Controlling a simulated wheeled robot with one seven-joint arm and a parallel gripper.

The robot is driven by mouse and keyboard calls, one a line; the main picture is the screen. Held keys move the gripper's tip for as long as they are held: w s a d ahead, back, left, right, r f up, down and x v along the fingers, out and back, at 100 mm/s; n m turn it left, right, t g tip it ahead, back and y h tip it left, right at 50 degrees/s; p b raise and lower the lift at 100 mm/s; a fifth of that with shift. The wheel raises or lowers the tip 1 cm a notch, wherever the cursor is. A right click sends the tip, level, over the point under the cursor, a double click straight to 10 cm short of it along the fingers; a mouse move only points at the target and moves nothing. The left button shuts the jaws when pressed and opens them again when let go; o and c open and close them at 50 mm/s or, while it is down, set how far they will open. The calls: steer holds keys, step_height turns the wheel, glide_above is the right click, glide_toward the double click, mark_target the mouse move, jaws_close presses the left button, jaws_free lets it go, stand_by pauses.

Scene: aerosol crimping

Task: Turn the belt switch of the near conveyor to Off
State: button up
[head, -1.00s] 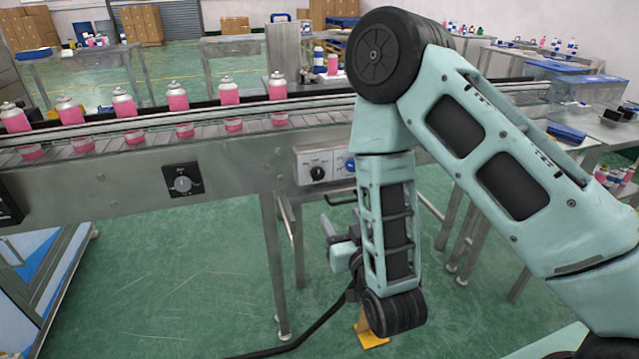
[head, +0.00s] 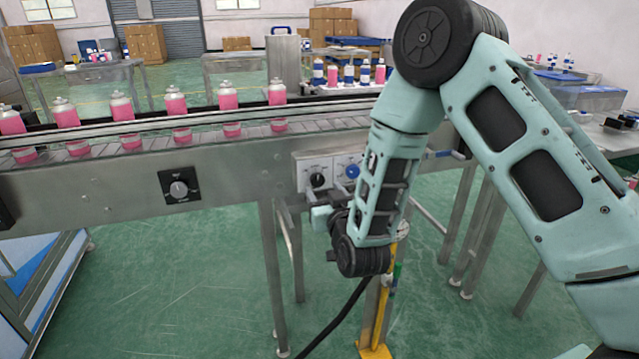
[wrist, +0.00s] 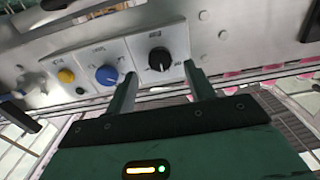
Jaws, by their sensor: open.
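The near conveyor (head: 110,190) carries a light control panel with a black rotary knob (head: 317,181) and a blue knob (head: 352,171). In the wrist view the black knob (wrist: 159,59) sits on its own plate, beside the blue knob (wrist: 107,74) and a yellow button (wrist: 66,75). Another dial on a black plate (head: 180,188) is further left on the conveyor side. The labels are too small to read. My gripper (wrist: 161,72) is open and empty; its fingertips point at the black knob, one to either side below it. Contact cannot be told.
Pink-and-white cans (head: 122,107) stand in a row on the conveyor. A yellow-footed post (head: 378,335) is below my wrist. Conveyor legs (head: 272,270) stand under the panel. The green floor in front is clear.

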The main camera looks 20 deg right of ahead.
mark_target(318, 182)
steer(key=shift+w, duration=2.4)
steer(key=c, duration=1)
